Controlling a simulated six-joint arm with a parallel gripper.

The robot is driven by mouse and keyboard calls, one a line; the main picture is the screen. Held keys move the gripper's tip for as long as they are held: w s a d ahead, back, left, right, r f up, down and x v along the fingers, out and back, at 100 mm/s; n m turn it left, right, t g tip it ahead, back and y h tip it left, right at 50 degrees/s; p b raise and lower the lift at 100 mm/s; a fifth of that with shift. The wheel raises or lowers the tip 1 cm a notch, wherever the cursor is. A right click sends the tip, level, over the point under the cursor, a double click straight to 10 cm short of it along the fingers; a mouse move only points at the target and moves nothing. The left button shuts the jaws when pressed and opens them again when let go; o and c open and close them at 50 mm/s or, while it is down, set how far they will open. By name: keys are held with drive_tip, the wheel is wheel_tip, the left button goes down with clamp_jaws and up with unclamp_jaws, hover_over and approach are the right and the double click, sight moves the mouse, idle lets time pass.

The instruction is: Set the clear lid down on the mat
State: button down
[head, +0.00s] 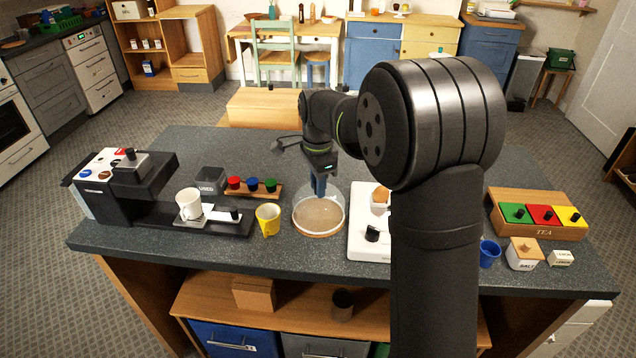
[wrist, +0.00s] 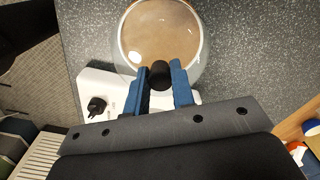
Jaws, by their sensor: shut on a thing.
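The clear lid (head: 336,203) is a see-through dome directly over the round brown mat (head: 318,234) in the middle of the counter. In the wrist view the lid (wrist: 200,50) is upright in front of my gripper, and the brown mat (wrist: 160,30) shows through it. My gripper (head: 319,192) points down from above. Its blue fingers (wrist: 160,85) are shut on the lid's black knob (wrist: 160,72). The lid's lower edge looks close to the mat; I cannot tell whether they touch.
A white appliance (head: 364,243) with a black knob stands close to the right of the mat. A yellow mug (head: 267,220) stands to its left. A rack with coloured-topped items (head: 254,190) is behind left. A coffee machine (head: 140,180) fills the far left. The counter's front edge is near.

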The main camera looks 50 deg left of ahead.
drive_tip(key=shift+f, duration=0.25)
idle(0.4)
drive_tip(key=c, duration=0.7)
unclamp_jaws()
drive_tip(key=shift+o, duration=0.2)
drive_tip(key=shift+r, duration=4)
drive_tip(key=shift+f, duration=3.7)
drive_tip(key=shift+r, duration=0.1)
